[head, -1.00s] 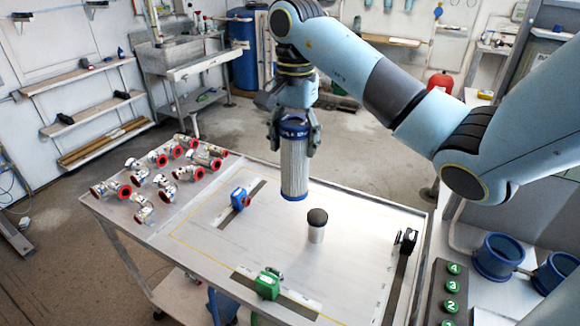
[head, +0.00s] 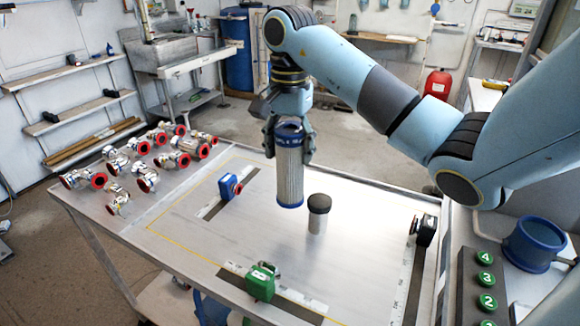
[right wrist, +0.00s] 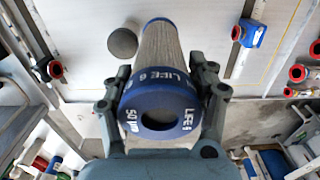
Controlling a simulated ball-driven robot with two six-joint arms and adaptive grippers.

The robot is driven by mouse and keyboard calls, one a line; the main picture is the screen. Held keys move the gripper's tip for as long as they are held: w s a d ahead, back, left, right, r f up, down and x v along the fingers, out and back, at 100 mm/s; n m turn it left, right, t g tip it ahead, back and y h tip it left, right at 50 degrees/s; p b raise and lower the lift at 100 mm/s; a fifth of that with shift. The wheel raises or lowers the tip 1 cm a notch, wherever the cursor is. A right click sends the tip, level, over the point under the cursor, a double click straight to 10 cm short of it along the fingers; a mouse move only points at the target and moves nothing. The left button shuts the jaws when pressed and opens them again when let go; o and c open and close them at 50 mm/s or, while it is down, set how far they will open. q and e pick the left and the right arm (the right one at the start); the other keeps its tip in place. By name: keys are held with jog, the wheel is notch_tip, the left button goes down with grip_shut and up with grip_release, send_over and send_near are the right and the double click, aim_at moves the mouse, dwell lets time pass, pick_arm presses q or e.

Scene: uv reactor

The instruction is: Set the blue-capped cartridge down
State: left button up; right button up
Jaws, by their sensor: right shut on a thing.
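The blue-capped cartridge (head: 289,178) is a pale pleated cylinder with blue ends. It hangs upright over the metal table (head: 185,235). My right gripper (head: 289,148) is shut around its upper blue cap from above. In the right wrist view, the cartridge (right wrist: 162,52) extends away from the right gripper (right wrist: 160,98), one finger on each side of the lettered blue ring with a dark hole. Its lower end is close to the tabletop, but I cannot tell whether it touches. My left gripper is not in view.
A black-topped post (head: 319,212) stands just right of the cartridge. A blue block (head: 229,187), a green block (head: 261,283) and a black block (head: 426,230) sit around the yellow-outlined area. Several red-ended fittings (head: 145,178) lie at the left. Bare tabletop lies in front.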

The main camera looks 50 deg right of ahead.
aim_at(290, 176)
notch_tip(290, 176, down, 2)
jog(key=shift+f+b, duration=0.1)
jog(key=shift+b, duration=0.2)
notch_tip(290, 176, down, 4)
jog(key=shift+f, duration=0.1)
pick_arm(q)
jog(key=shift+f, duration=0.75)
pick_arm(e)
jog(key=shift+f, duration=0.2)
jog(key=o, duration=1.3)
jog(key=shift+c, duration=0.2)
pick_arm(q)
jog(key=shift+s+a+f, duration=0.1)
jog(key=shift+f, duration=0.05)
